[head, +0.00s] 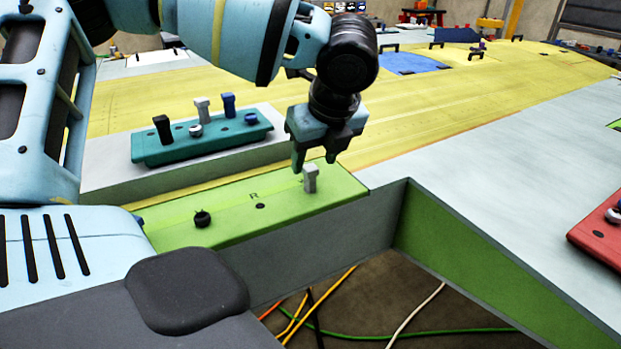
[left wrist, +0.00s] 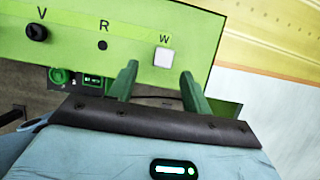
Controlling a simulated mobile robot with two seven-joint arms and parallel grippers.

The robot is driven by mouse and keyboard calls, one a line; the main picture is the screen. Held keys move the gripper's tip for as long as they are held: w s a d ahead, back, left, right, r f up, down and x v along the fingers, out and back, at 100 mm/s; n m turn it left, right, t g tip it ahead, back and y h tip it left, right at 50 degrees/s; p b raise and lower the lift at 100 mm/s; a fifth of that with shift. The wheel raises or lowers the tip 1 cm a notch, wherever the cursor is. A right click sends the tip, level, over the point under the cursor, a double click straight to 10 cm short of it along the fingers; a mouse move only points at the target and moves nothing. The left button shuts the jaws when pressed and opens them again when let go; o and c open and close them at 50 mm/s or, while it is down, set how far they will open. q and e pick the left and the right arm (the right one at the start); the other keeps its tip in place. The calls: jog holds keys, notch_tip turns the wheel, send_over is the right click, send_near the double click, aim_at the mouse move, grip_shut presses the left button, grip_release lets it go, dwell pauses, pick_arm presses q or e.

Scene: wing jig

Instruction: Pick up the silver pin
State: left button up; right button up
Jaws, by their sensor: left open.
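A silver pin (head: 310,178) stands upright in the green block (head: 230,206), near its right end. In the left wrist view its square top (left wrist: 163,57) shows next to the letter W, just beyond the fingertips and between their lines. My left gripper (head: 314,163) is open and empty, pointing down just above and beside this pin. In the left wrist view my left gripper's fingers (left wrist: 160,69) are spread apart with nothing between them. Another silver-grey pin (head: 202,108) stands in the teal block (head: 200,145) behind. My right gripper is not in view.
The green block also holds a black knob (head: 202,218) by the V and an empty hole (head: 260,206) by the R. A black pin (head: 162,130) and a blue pin (head: 228,103) stand in the teal block. Cables (head: 420,333) lie below an opening in front.

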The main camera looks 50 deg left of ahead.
aim_at(312, 169)
pick_arm(q)
jog(key=x, duration=0.5)
jog(key=shift+w+r, duration=0.1)
jog(key=shift+w, duration=0.1)
jog(key=shift+c, duration=0.3)
grip_shut()
